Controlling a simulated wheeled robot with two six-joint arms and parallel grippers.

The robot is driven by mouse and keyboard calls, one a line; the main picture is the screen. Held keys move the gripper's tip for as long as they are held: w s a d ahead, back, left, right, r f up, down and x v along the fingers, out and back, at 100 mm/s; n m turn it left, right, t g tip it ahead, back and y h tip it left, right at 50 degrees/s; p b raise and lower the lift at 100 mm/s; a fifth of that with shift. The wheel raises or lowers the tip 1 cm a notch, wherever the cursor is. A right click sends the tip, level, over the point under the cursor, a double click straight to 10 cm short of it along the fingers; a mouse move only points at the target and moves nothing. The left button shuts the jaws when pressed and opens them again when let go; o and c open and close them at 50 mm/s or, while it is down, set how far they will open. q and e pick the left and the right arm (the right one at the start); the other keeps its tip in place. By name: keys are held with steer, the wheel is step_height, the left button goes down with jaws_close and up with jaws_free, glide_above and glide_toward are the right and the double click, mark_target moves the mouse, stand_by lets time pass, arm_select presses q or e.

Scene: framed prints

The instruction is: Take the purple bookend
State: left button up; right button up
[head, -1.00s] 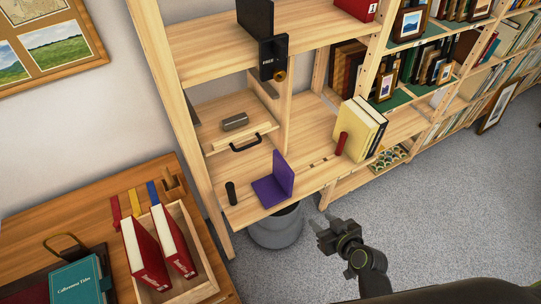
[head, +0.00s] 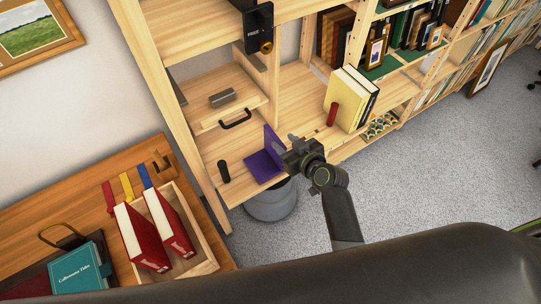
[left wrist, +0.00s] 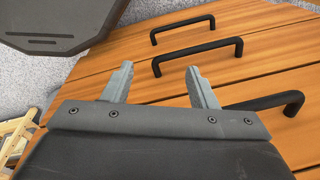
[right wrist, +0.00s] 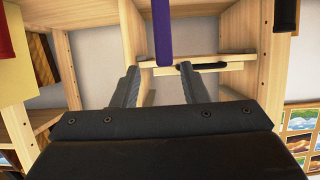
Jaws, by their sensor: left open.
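The purple bookend (head: 263,165) stands on the wooden shelf near its front edge, with a flat base and an upright plate. My right gripper (head: 284,144) is at the right side of the upright plate, partly overlapping it in the head view. In the right wrist view the bookend (right wrist: 162,35) appears edge-on as a purple strip, lined up between the open fingers (right wrist: 160,86) and around their tips; contact cannot be told. My left gripper (left wrist: 160,84) is open and empty, in front of wooden drawer fronts with black handles.
A small black cylinder (head: 224,171) stands left of the bookend. A drawer (head: 230,112) with a grey block (head: 222,98) is behind it. Yellow books (head: 349,98) and a red object (head: 332,114) stand to the right. A grey bin (head: 270,204) is below the shelf edge.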

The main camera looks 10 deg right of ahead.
mark_target(276, 138)
steer(key=b+x, duration=0.1)
steer(key=x, duration=0.4)
steer(key=shift+s+a+b, duration=0.15)
steer(key=shift+a+b, duration=0.15)
steer(key=shift+b, duration=0.1)
steer(key=shift+w+a, duration=0.15)
steer(key=shift+w, duration=0.2)
steer(key=shift+s, duration=0.1)
jaws_close()
stand_by(0.6)
